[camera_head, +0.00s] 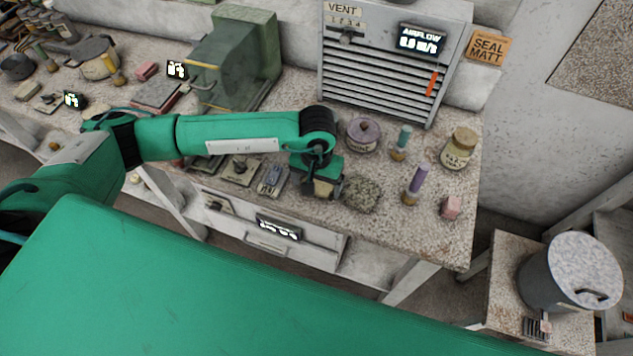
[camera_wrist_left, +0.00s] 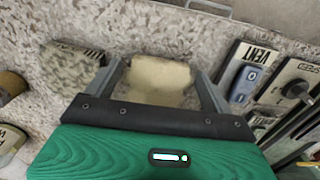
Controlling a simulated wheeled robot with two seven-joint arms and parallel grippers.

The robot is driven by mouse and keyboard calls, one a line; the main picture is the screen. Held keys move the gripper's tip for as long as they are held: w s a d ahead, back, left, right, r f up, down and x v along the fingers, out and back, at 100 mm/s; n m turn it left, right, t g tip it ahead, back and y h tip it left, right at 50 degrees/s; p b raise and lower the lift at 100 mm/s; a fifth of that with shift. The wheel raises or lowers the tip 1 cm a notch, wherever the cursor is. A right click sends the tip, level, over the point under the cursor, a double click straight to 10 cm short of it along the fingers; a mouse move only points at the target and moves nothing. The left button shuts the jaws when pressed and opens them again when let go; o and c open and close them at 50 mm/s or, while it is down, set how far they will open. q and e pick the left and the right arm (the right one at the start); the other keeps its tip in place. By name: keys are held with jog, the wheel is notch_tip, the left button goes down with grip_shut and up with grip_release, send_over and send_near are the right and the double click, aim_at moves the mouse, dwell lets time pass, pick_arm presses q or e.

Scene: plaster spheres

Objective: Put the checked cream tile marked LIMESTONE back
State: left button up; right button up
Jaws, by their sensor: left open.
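A cream tile (camera_wrist_left: 158,80) lies on the speckled worktop between the two fingers of my left gripper (camera_wrist_left: 159,70) in the left wrist view. The gripper is open, with a finger on either side of the tile; I cannot tell if they touch it. No marking or check pattern is readable on the tile. In the head view my left gripper (camera_head: 318,184) points down near the bench's front edge, and part of the cream tile (camera_head: 323,188) shows below it. My right gripper is not in view.
A rough grey speckled piece (camera_head: 361,194) lies just right of the gripper, and a switch box (camera_head: 272,179) just left. A vented cabinet (camera_head: 385,60) stands behind.

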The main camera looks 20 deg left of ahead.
aim_at(317, 187)
pick_arm(q)
notch_tip(317, 187, up, 12)
jog(key=b, duration=0.3)
jog(key=shift+f, duration=0.25)
